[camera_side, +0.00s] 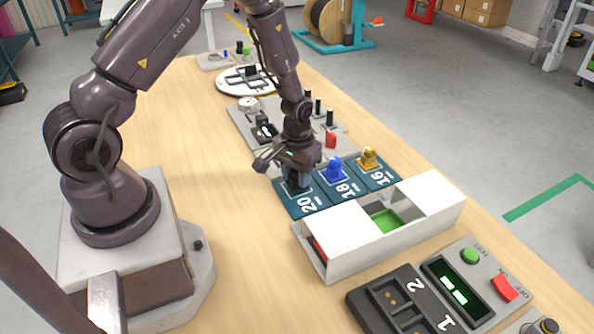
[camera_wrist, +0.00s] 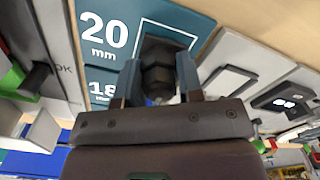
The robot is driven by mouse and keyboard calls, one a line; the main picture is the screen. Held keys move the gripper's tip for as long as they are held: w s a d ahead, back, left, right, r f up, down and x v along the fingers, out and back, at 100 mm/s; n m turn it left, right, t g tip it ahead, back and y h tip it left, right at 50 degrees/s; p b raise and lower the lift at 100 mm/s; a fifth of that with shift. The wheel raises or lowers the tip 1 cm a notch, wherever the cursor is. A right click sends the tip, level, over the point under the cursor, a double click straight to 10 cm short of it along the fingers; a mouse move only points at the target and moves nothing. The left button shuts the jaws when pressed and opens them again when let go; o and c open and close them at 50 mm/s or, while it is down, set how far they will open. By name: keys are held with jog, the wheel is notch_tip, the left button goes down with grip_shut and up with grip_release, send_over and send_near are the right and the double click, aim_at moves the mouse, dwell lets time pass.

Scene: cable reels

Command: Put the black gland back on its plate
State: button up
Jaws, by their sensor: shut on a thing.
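The black gland (camera_wrist: 156,72) is between the two fingers of my gripper (camera_wrist: 159,84) in the wrist view. My gripper (camera_side: 297,186) is shut on it, low over the plate marked 20 (camera_side: 309,206) in the side view. The "20 mm" plate (camera_wrist: 104,62) also shows in the wrist view, with the gland over its white square outline. I cannot tell whether the gland touches the plate. In the side view my gripper mostly hides the gland.
A blue gland (camera_side: 335,168) stands on the plate marked 18 (camera_side: 346,188), and a yellow gland (camera_side: 369,158) on the plate marked 16 (camera_side: 379,178). A white box (camera_side: 345,243) with a green compartment lies close in front. A grey panel with switches (camera_side: 240,117) is behind.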

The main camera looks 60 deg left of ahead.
jog(key=shift+f, duration=0.15)
jog(key=shift+f, duration=0.15)
jog(key=o, duration=1)
notch_tip(320, 180, up, 8)
